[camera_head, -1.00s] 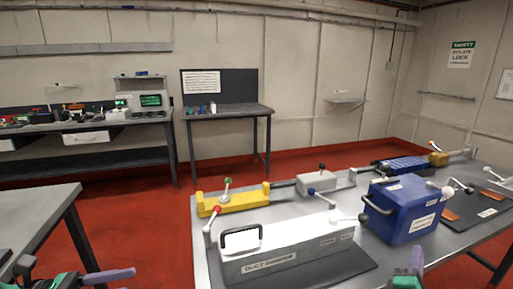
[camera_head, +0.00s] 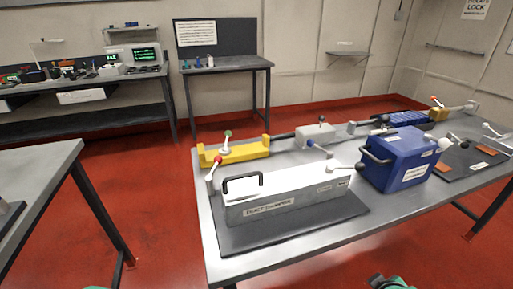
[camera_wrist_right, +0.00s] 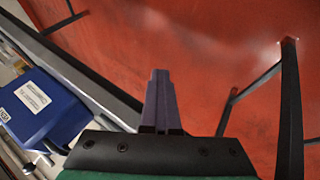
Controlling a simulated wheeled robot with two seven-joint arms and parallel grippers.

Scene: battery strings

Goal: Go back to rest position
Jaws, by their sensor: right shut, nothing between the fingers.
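My right gripper (camera_wrist_right: 160,76) shows in the right wrist view with its two dark fingers pressed together and nothing between them. It is over the red floor, just off the edge of the workbench. In the head view only a small green part of my right arm shows at the bottom edge, right of the middle. My left gripper is out of view; a green sliver shows at the bottom edge on the left.
The workbench (camera_head: 230,266) holds a white box with a black handle (camera_head: 290,200), a blue box (camera_head: 400,165) and a yellow bracket (camera_head: 238,154). Another grey table (camera_head: 40,165) stands at left. Red floor (camera_head: 150,220) lies open between them.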

